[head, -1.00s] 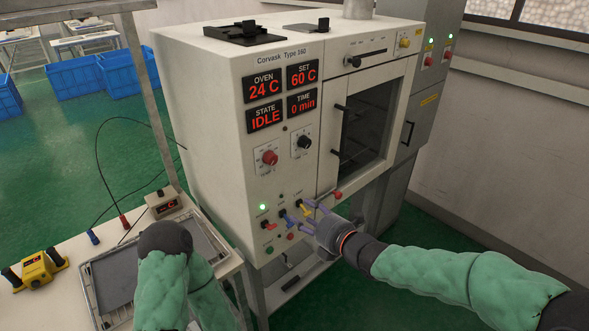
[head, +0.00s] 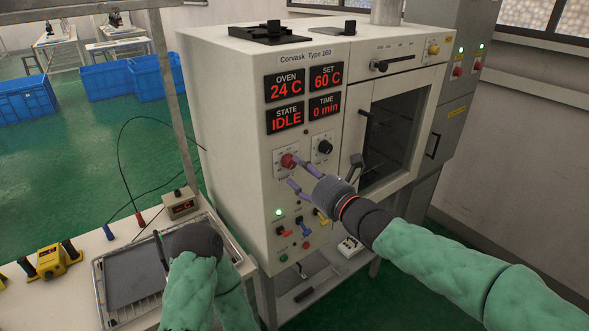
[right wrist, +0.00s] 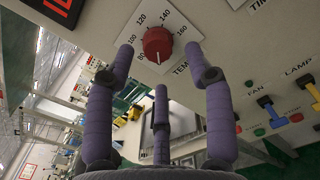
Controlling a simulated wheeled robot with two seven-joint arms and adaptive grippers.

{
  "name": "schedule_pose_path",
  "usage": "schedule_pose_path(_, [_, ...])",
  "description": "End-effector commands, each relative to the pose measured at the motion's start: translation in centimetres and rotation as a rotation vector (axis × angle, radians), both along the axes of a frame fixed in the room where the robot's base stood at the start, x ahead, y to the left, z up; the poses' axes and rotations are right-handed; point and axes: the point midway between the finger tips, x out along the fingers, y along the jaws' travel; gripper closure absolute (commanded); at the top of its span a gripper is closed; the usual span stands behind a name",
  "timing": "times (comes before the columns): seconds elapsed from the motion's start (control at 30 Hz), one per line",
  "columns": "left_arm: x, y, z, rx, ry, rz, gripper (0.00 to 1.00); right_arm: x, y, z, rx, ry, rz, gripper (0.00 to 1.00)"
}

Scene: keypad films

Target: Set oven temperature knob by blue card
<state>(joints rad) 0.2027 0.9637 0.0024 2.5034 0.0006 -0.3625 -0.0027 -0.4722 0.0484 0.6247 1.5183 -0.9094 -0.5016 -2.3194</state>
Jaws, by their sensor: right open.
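The red temperature knob (head: 288,160) is on the oven's (head: 230,130) front panel, below the displays. The SET display (head: 327,77) reads 60 C and the OVEN display (head: 285,86) 24 C. I cannot make out a blue card. My left gripper (head: 193,240) is over the bench, its fingers mostly hidden.
A black knob (head: 325,147) sits right of the red one. Several coloured switches (head: 303,227) are below. The bench (head: 75,235) at the left holds a tray (head: 98,290), a yellow device (head: 52,262) and a small meter (head: 180,203). Loose cables run behind.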

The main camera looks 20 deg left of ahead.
Motion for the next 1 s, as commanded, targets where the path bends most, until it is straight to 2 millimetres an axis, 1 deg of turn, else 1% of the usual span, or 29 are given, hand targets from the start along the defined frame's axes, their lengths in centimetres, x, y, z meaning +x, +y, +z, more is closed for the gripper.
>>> schedule_pose_path(0.03, [0.0,0.0,-0.1,0.000,0.000,0.000,1.00,0.4,0.7,-0.2,-0.001,0.001,0.002,0.47])
schedule_pose_path(0.1, [0.0,0.0,-0.2,0.000,0.000,0.000,1.00,0.9,1.3,-0.1,0.000,0.001,0.000,0.47])
schedule_pose_path(0.3, [0.0,0.0,-0.3,0.000,0.000,0.000,1.00,1.9,2.4,0.0,0.001,0.001,0.000,0.47])
schedule_pose_path(0.7, [0.0,0.0,-0.3,0.000,0.000,0.000,1.00,2.1,2.8,0.0,0.000,0.001,-0.001,0.47])
schedule_pose_path(0.77, [0.0,0.0,-0.3,0.000,0.000,0.000,1.00,2.1,2.8,0.0,0.000,0.001,-0.001,0.64])
schedule_pose_path(0.8, [0.0,0.0,-0.3,0.000,0.000,0.000,1.00,2.1,2.8,0.0,0.000,0.001,-0.001,0.75])
schedule_pose_path(0.9, [0.0,0.0,-0.3,0.000,0.000,0.000,1.00,2.1,2.8,-0.1,0.000,0.002,-0.001,1.00])
schedule_pose_path(1.0, [0.0,0.0,-0.3,0.000,0.000,0.000,1.00,2.1,2.8,-0.2,-0.002,0.004,-0.001,1.00])
